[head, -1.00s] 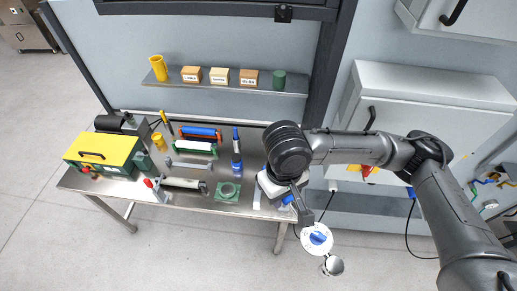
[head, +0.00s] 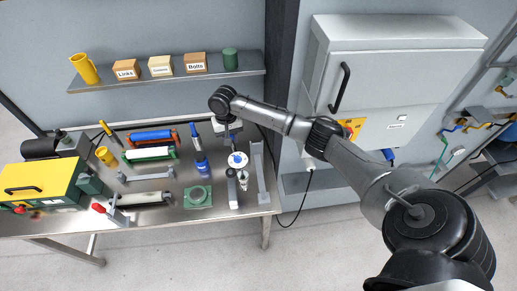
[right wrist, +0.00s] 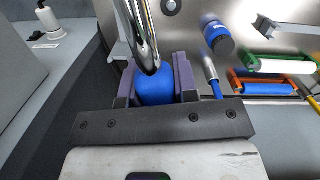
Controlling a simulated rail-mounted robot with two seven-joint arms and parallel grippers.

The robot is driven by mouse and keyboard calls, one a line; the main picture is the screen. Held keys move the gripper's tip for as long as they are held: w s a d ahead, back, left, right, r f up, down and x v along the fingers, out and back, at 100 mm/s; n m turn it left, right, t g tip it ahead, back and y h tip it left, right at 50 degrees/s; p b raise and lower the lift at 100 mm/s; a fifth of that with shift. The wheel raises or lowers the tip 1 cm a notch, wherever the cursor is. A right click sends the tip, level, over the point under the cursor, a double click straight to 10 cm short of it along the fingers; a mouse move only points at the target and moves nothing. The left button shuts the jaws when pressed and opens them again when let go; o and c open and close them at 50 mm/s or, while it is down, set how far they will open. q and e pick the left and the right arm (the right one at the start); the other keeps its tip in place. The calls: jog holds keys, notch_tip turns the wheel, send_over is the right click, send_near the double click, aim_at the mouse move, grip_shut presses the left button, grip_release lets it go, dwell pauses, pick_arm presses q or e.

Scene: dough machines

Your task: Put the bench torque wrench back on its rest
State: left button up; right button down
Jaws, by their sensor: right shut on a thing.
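The bench torque wrench shows in the right wrist view as a blue grip (right wrist: 155,90) with a chrome shaft (right wrist: 142,30). My right gripper (right wrist: 155,78) is shut on the blue grip, one jaw on each side. In the head view the wrench's white disc with a blue centre (head: 237,160) and its chrome end (head: 243,181) are over the bench's right end. A long grey bracket (head: 263,178), seemingly the rest, is just right of the wrench. I cannot tell the wrench's height above the bench. My left gripper is not in view.
A shelf (head: 165,79) hangs behind. A grey cabinet (head: 375,85) stands right.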

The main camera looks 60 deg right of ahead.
jog(key=s+d+f+m+b, duration=0.1)
jog(key=d+f+b, duration=0.3)
jog(key=f, duration=0.4)
jog(key=s+d+f+m+b, duration=0.1)
jog(key=s+d+f+b, duration=0.3)
jog(key=d+f, duration=0.3)
jog(key=shift+s+f, duration=0.2)
jog(key=shift+f, duration=0.45)
jog(key=shift+f, duration=0.3)
jog(key=shift+p, duration=0.6)
dwell(0.4)
